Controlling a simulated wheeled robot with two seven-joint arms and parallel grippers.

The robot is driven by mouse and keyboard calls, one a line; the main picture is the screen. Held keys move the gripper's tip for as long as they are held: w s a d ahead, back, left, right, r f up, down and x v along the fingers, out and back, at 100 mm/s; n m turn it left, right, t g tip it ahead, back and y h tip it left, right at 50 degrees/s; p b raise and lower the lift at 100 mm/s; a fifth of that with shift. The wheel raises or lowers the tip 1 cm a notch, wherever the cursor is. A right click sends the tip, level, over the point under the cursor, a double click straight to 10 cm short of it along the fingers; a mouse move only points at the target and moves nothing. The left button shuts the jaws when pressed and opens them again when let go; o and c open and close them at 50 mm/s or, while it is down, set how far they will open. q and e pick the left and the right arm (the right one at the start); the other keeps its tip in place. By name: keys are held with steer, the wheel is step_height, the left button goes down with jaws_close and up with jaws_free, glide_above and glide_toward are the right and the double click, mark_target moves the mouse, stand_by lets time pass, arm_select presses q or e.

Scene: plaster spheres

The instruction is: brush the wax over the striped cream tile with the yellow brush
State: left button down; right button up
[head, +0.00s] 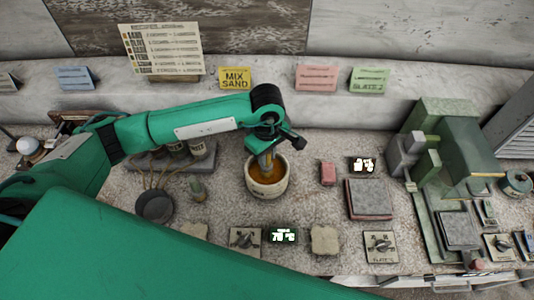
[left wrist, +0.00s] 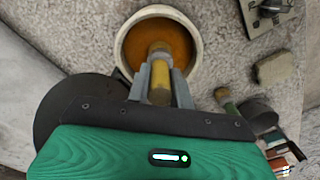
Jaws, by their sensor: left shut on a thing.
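My left gripper (head: 268,143) points down over a cream pot (head: 281,187) of orange-brown wax (head: 272,176). It is shut on the yellow brush (head: 266,163). In the left wrist view, the gripper's fingers (left wrist: 160,82) pinch the yellow handle (left wrist: 160,92), and the brush's far end lies over the wax (left wrist: 177,40) within the pot's rim (left wrist: 121,42). I cannot tell how deep the tip is. Two pale rough-edged pieces lie near the front, one in the middle (head: 325,240) and one at left (head: 194,230), partly hidden; I cannot make out stripes on either. My right gripper is not in view.
A red block (head: 328,174), a grey plate (head: 369,199) and a green machine (head: 455,150) stand to the right. Dial plates (head: 245,241) and a lit display (head: 283,236) line the front.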

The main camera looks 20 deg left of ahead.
arm_select(q)
steer(key=shift+w+r+p, duration=0.1)
steer(key=shift+r+p, duration=0.55)
steer(key=shift+r, duration=2.8)
steer(key=shift+a, duration=0.1)
steer(key=shift+s+a+r+m, duration=0.1)
steer(key=shift+s+a+m, duration=0.3)
steer(key=shift+m, duration=0.5)
steer(key=s+a+r+m, duration=0.1)
steer(key=s+a+m, duration=0.3)
steer(key=m, duration=0.6)
steer(key=shift+a+r, duration=0.3)
steer(key=shift+a, duration=0.6)
